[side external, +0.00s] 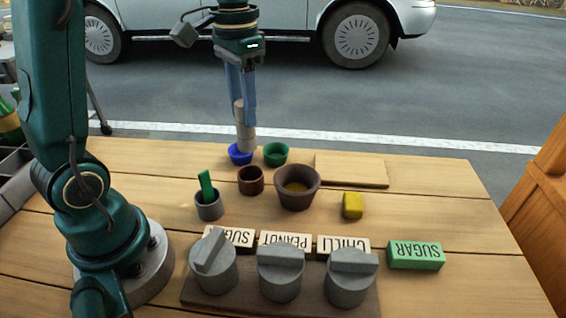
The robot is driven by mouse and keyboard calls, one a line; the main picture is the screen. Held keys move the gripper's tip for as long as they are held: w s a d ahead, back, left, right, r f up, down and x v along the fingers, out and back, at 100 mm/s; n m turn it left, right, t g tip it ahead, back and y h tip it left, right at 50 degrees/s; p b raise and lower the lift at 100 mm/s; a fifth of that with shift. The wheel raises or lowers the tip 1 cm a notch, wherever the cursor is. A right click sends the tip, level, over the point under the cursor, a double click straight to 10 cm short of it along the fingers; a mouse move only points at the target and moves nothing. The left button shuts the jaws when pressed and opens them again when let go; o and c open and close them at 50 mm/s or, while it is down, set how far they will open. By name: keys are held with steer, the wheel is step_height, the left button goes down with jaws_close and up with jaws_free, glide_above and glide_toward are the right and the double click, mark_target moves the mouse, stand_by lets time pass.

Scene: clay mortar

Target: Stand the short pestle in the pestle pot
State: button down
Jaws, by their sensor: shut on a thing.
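My gripper (243,120) is at the upper middle, pointing down with its blue fingers shut on a grey-brown pestle (246,140). The pestle is held close to upright, thicker at its lower end. In this view its lower end overlaps the right part of the blue bowl (238,156); I cannot tell whether it touches it. A brown mortar (297,200) with yellowish contents stands in front and to the right. A small dark red-brown pot (250,182) stands left of the mortar. A grey pot (209,211) holds a green upright tool (206,186). I cannot tell which pot is the pestle pot.
A green bowl (275,154) stands right of the blue one. A flat wooden board (351,170) and a yellow block (352,205) lie to the right. The table's right side is mostly clear.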

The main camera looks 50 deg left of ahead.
mark_target(247, 147)
steer(key=shift+f, duration=4.3)
steer(key=shift+c, duration=2.1)
jaws_free()
steer(key=shift+r, duration=2.55)
steer(key=shift+d, duration=0.1)
